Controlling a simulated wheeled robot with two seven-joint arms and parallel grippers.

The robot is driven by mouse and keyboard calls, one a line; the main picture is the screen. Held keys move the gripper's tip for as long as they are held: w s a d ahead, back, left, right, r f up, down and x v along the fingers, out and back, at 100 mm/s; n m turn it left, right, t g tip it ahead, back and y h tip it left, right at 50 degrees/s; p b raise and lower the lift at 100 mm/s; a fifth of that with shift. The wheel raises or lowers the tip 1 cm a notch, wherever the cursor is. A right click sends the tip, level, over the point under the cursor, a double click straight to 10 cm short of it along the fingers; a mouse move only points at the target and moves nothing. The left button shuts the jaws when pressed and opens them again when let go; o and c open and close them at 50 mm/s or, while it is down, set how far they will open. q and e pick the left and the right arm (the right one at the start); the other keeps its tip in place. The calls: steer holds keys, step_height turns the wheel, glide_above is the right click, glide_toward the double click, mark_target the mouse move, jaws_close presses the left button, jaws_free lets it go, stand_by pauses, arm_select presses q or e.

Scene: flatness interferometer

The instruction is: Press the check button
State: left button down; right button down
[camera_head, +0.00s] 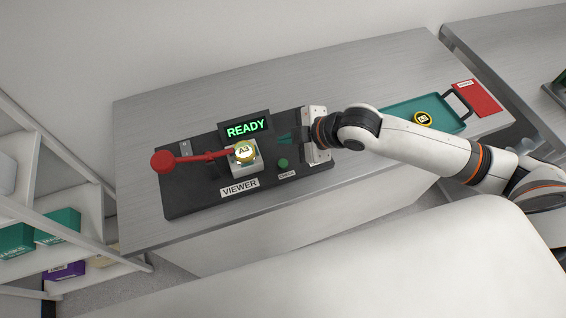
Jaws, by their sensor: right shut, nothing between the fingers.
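The green check button (283,162) sits on the front right part of the dark viewer base (190,205), above a small label. My right gripper (281,139) comes in from the right with its fingers shut and empty. In the picture its fingertips are just above the button, and I see a gap between them and it. The height of the fingertips over the base is hard to tell. The screen (246,129) on the viewer reads READY in green. A gold disc marked A3 (244,151) rests on a white block (247,168). My left gripper is out of view.
A red lever (185,159) with a ball end reaches left from the white block. A teal tray (452,125) with another gold disc (422,118) and a red card (474,98) lie at the right of the grey table (370,60). Shelves (75,262) stand at left.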

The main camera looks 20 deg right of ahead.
steer(key=b, duration=0.6)
glide_above(287, 165)
step_height(287, 165, down, 6)
steer(key=shift+s+r, duration=0.1)
steer(key=shift+f+b, duration=0.3)
steer(key=shift+f, duration=0.75)
stand_by(0.7)
steer(key=shift+f, duration=0.4)
steer(key=shift+f, duration=0.4)
stand_by(0.4)
steer(key=shift+r, duration=0.1)
stand_by(0.3)
steer(key=shift+r+p, duration=0.7)
steer(key=shift+p, duration=0.3)
